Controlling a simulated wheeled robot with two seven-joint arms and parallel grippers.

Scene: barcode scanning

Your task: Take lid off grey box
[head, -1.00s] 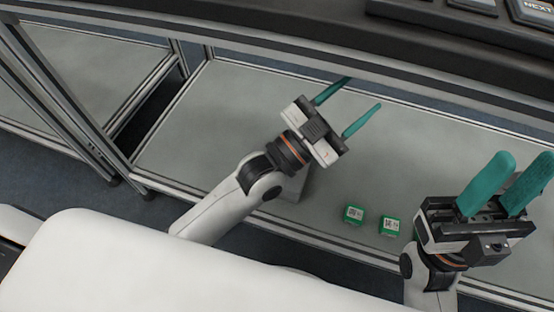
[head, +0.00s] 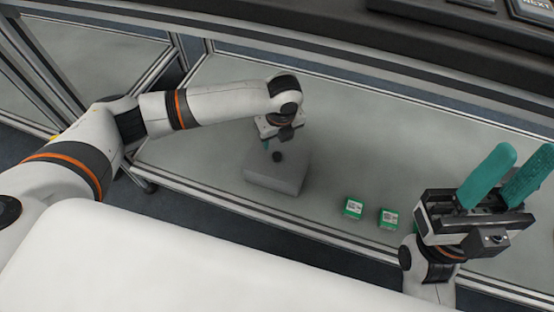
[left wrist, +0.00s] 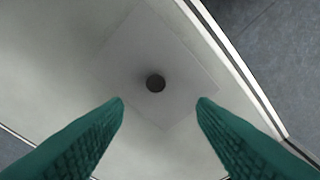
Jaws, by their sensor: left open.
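The grey box (head: 270,180) stands on the table, with its lid (head: 292,168) on top. A dark round knob (head: 277,156) sits on the lid. In the left wrist view the lid (left wrist: 178,60) fills the middle, with the knob (left wrist: 155,83) between and beyond the fingertips. My left gripper (left wrist: 160,103) is open and empty, pointing down above the lid; in the head view its fingers are mostly hidden behind its own wrist. My right gripper (head: 512,170) is open and empty at the right, fingers pointing up, away from the box.
Two small green boxes with white labels, one on the left (head: 353,208) and one on the right (head: 388,218), lie right of the grey box near the table's front edge. The grey table (head: 400,150) is clear behind them. A dark console (head: 460,20) spans the top right.

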